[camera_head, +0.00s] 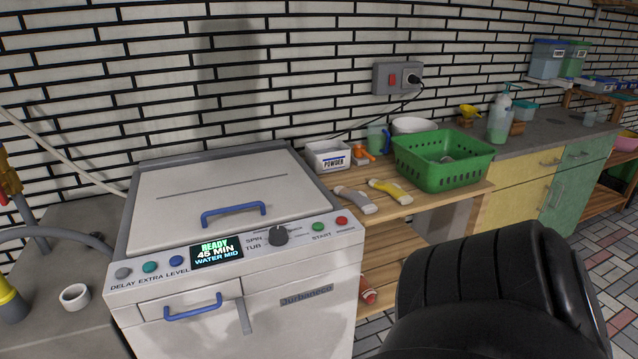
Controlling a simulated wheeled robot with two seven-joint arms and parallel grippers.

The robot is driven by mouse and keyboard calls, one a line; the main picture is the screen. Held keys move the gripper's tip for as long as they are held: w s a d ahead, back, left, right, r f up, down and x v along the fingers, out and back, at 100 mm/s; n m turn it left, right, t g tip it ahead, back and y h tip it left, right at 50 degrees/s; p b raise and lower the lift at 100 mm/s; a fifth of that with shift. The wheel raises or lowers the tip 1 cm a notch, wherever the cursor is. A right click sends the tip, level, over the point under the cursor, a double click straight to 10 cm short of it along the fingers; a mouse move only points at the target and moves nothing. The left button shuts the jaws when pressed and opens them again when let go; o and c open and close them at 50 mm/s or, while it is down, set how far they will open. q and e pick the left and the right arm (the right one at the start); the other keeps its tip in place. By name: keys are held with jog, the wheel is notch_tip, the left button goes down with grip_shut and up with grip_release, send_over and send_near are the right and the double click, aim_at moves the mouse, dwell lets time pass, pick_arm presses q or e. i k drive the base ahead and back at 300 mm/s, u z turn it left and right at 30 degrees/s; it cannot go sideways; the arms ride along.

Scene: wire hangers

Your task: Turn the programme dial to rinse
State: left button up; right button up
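The white washing machine (235,306) stands in front at the left, its control panel facing me. The dark round programme dial (278,236) sits on the panel, right of the display (217,251). The display reads READY, 45 MIN, WATER MID. Words around the dial include SPIN and TUB; others are too small to read, and I cannot tell for certain which word the dial points to. A large black part of my own arm fills the lower right. Neither of my grippers is in view, and nothing of mine touches the dial.
Delay, extra and level buttons (149,267) line the panel's left; green (318,227) and red (341,221) buttons are right of the dial. Blue handles (234,213) stick out from lid and drawer. A wooden bench at right carries a powder box (327,155) and green basket (440,165).

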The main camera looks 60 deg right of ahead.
aim_at(278, 237)
jog(key=u, duration=1.5)
jog(key=k, duration=0.15)
jog(key=z, duration=2.35)
